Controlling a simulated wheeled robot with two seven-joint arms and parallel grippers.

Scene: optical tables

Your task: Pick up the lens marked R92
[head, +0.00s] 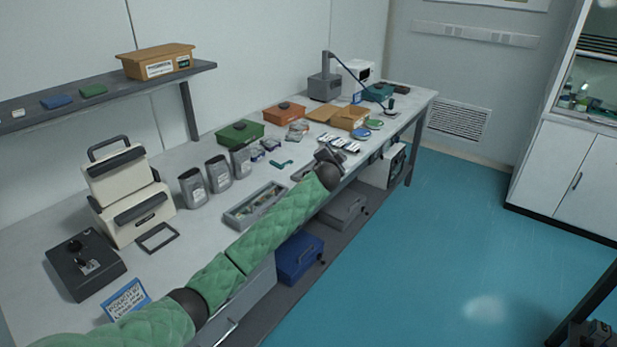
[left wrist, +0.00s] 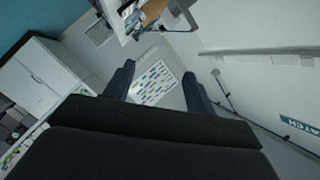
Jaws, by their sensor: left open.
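My left arm with its green quilted sleeve reaches across the front of the long bench. My left gripper (head: 328,156) is over the bench's front edge, near a row of small white-and-blue labelled pieces (head: 340,142). I cannot read their marks, so I cannot tell which thing is the lens R92. In the left wrist view my left gripper (left wrist: 158,78) has its fingers spread with nothing held. A white panel with blue marks (left wrist: 155,84) shows beyond the fingers, apart from them. My right gripper is not seen.
The bench (head: 75,221) carries a grey compartment tray (head: 254,205), grey canisters (head: 218,173), a green bin (head: 240,133), an orange bin (head: 284,113), an open cardboard box (head: 350,117) and a lamp (head: 353,70). A blue crate (head: 299,257) stands below.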

